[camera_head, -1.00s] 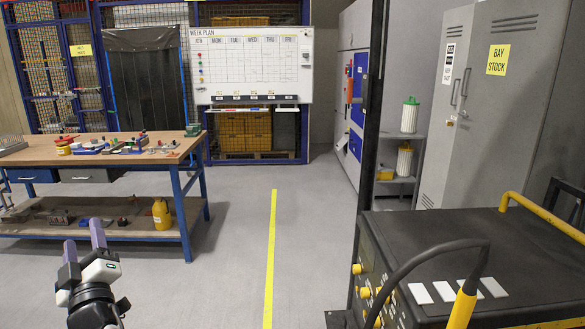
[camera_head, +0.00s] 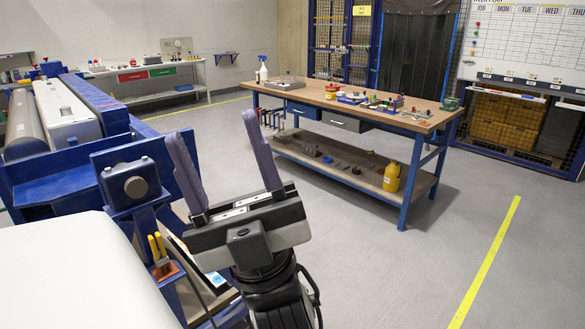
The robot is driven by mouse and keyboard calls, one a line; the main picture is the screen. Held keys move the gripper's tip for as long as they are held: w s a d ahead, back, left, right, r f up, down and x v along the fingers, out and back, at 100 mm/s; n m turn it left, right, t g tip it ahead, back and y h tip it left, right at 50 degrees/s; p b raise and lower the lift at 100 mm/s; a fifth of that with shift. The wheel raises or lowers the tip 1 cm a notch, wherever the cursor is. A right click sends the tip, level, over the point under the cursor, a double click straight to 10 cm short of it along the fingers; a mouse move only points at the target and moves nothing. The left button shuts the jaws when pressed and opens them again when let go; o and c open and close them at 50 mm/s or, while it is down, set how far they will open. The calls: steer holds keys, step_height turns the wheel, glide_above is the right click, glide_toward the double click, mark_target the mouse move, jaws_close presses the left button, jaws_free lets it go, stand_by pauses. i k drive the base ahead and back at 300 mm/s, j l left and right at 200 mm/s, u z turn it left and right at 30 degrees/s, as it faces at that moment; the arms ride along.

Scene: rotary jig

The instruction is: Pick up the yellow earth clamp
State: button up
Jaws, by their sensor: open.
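The yellow earth clamp (camera_head: 157,246) appears to be the small pair of yellow handles standing on a copper-coloured block at the lower left, beside the blue post of a machine. Its lower part is hard to make out at this size. My gripper (camera_head: 216,125) is open and empty, with its two purple fingers pointing up and spread apart. It appears to the right of the clamp in the picture and apart from it.
A blue machine with rollers (camera_head: 75,118) fills the left, with a white surface (camera_head: 75,275) in front. A workbench (camera_head: 340,98) with tools stands behind my gripper. A side bench (camera_head: 150,75) is at the back. Grey floor with a yellow line (camera_head: 487,258) is clear at right.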

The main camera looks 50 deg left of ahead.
mark_target(160, 253)
steer(key=u, duration=2.25)
steer(key=i+l, duration=0.05)
